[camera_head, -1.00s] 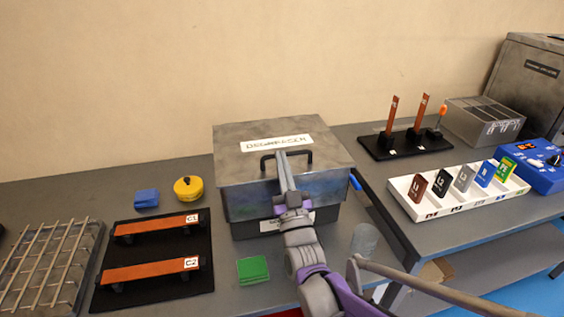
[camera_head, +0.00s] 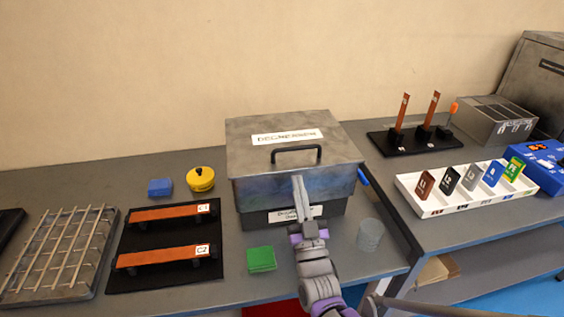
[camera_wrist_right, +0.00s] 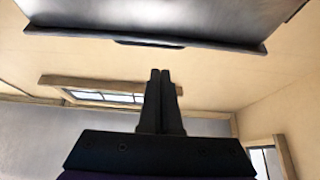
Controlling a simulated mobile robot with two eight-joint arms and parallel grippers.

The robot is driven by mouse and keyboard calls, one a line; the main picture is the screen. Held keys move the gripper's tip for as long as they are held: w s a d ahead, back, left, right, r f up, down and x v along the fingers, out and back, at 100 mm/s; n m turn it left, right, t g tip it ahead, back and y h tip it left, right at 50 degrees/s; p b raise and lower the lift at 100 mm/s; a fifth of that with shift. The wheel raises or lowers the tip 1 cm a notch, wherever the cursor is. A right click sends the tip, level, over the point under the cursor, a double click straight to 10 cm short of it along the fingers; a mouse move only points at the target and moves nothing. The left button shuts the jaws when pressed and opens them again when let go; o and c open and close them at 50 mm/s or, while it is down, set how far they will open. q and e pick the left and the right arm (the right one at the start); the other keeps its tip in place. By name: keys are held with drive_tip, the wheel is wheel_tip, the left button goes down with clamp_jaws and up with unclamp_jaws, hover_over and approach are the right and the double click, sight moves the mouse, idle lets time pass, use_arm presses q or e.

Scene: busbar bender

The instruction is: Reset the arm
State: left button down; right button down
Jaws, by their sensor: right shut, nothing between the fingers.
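My right gripper (camera_head: 300,184) is shut and empty in front of the grey metal degreaser box (camera_head: 255,168), below its dark lid handle (camera_head: 296,150). The lid is down on the box. In the right wrist view the two fingers (camera_wrist_right: 160,76) are pressed together and point up, with the underside of a grey metal edge (camera_wrist_right: 140,38) above them. I cannot tell from the head view whether the fingertips touch the box. My left gripper is not in view.
Left of the box lie a black tray with copper bars (camera_head: 165,278), a wire rack (camera_head: 50,262), a yellow pot (camera_head: 200,180) and a blue block (camera_head: 159,188). A green pad (camera_head: 261,259) and a clear cup (camera_head: 370,236) stand in front. A white tray of tags (camera_head: 440,207) is right.

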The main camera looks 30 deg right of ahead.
drive_tip(key=s+a+f+n+g+y+p, duration=0.1)
drive_tip(key=a+f+n+g+y+p, duration=0.2)
drive_tip(key=a+f+g+y+p, duration=0.45)
drive_tip(key=s+a+f+g+p, duration=0.1)
drive_tip(key=s+g+p, duration=0.1)
drive_tip(key=s+g, duration=0.3)
drive_tip(key=s+a+f+g+p, duration=0.1)
drive_tip(key=s+g, duration=0.4)
drive_tip(key=s, duration=0.5)
drive_tip(key=shift+s+a+f+p, duration=0.3)
drive_tip(key=shift+a+p, duration=0.15)
drive_tip(key=shift+a, duration=0.1)
drive_tip(key=shift+w+a, duration=0.1)
